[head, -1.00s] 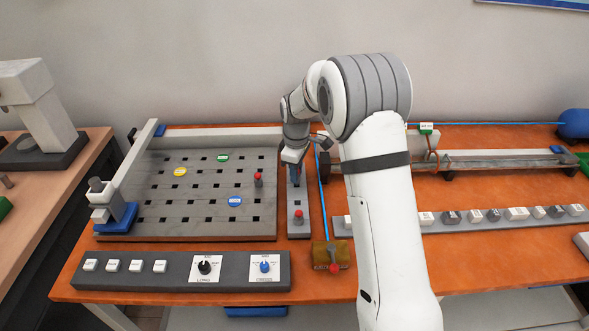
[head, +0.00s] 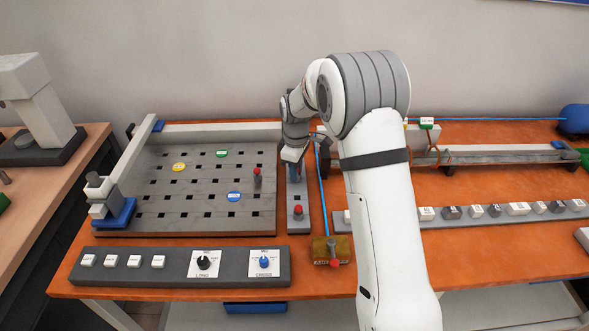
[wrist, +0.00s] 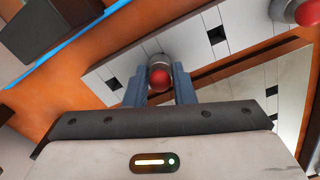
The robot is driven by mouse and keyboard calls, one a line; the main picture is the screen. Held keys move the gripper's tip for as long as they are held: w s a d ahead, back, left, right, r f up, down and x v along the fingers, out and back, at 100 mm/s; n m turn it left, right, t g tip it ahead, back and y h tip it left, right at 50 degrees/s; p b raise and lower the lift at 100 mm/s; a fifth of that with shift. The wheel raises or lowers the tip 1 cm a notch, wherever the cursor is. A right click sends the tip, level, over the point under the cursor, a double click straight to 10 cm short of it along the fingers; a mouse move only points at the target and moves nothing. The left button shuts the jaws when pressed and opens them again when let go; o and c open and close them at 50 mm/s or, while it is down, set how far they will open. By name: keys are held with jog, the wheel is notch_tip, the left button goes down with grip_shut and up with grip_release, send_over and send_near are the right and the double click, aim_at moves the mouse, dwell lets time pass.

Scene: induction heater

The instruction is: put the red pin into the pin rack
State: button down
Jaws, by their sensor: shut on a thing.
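The pin rack (head: 298,224) is a narrow grey strip with square holes, just right of the perforated board. My gripper (head: 294,173) points down over the rear part of this rack. In the wrist view its blue fingers are shut on a red-topped pin (wrist: 159,78), over the rack (wrist: 190,42) and between two open holes. The pin's lower end is hidden, so I cannot tell whether it is in a hole. A second red pin (head: 298,211) stands upright at the rack's front end. A third red-topped pin (head: 257,176) stands on the board.
The perforated board (head: 150,215) with coloured discs lies left of the rack. A control panel with two knobs (head: 180,275) lies in front. A brass-coloured block with a red knob (head: 333,250) stands front right of the rack. A blue rod (head: 321,185) runs close along the rack's right side.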

jog(key=shift+f, duration=0.15)
jog(key=c, duration=1.1)
grip_release()
jog(key=shift+c, duration=0.2)
notch_tip(320, 180, up, 7)
jog(key=shift+f, duration=0.15)
jog(key=shift+r, duration=0.55)
